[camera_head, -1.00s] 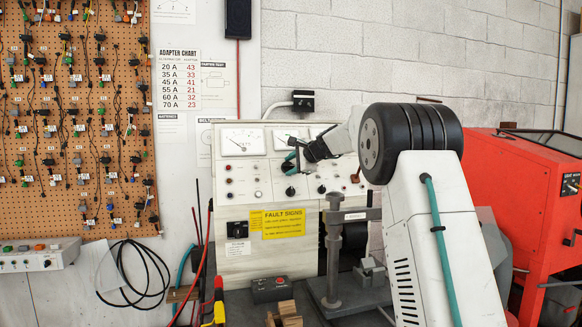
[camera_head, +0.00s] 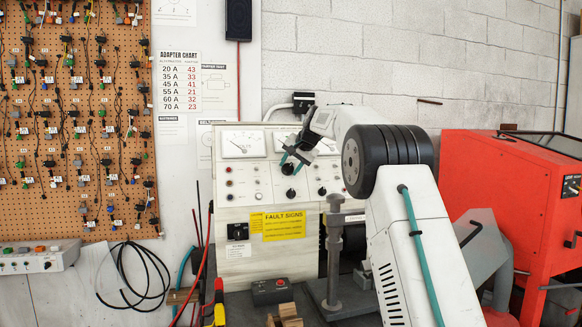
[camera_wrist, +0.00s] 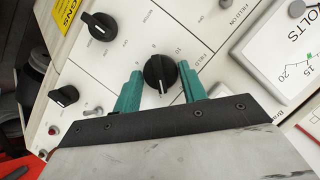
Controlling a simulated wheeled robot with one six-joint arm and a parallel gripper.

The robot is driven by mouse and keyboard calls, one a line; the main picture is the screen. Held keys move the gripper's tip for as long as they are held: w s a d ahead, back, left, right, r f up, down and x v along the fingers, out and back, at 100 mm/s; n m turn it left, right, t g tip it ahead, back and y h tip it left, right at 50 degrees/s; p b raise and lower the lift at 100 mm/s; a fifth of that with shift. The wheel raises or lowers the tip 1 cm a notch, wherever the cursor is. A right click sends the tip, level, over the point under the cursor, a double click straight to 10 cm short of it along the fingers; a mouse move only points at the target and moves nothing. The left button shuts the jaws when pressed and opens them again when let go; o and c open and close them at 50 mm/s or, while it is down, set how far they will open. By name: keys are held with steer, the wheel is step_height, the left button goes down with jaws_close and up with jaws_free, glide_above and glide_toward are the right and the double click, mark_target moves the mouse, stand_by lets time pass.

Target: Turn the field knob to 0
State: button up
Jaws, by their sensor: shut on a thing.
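The field knob (camera_wrist: 160,75) is a round black knob on the light panel, with a white pointer line that points down towards my gripper's palm in the wrist view. A 10 and other small scale marks show above it; the 0 mark cannot be made out. My gripper (camera_wrist: 159,86) has its two teal fingers on either side of the knob, shut on it. In the head view my gripper (camera_head: 292,162) reaches the panel (camera_head: 240,215) from the upper right, and the field knob (camera_head: 288,168) is partly hidden between the fingers.
Two more black knobs, one below (camera_head: 291,193) and one to the right (camera_head: 322,191), sit close by. A volts meter (camera_wrist: 282,62) lies on the other side. A grey post stand (camera_head: 334,250) stands before the panel. A red cabinet (camera_head: 500,200) is at right.

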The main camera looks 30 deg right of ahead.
steer(key=n, duration=0.1)
steer(key=n+g+h, duration=0.1)
steer(key=n, duration=0.1)
steer(key=shift+w+a+n, duration=0.1)
steer(key=shift+a+n, duration=0.05)
steer(key=shift+n, duration=0.15)
steer(key=shift+a+n+g+h, duration=0.1)
steer(key=shift+n+g+h, duration=0.2)
steer(key=shift+n+h, duration=0.8)
steer(key=shift+n, duration=0.4)
steer(key=o, duration=1)
steer(key=shift+c, duration=0.2)
steer(key=shift+r, duration=0.1)
steer(key=v, duration=0.7)
steer(key=shift+r, duration=0.3)
